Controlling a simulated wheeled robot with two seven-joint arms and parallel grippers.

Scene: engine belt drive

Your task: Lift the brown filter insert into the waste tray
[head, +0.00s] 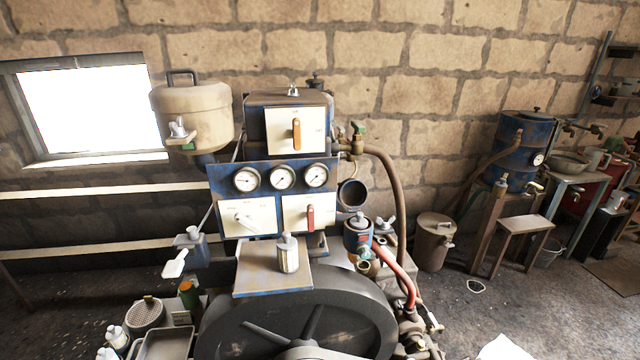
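I cannot pick out the brown filter insert for certain. A round drum with a mesh-like top (145,313) stands at the lower left. An open dark round housing (351,194) is mounted at the right of the gauge panel, and its inside looks dark. A shallow grey metal tray (166,345), possibly the waste tray, lies at the bottom left edge, partly cut off by the frame. What I see of its inside looks empty. Neither of my grippers is in view.
The engine's large dark flywheel (355,305) fills the bottom middle. Above it, a small plate (258,281) carries a metal canister (288,256). A blue-capped unit (358,232) and a red hose (398,262) are at its right. White-capped bottles (117,336) stand beside the tray.

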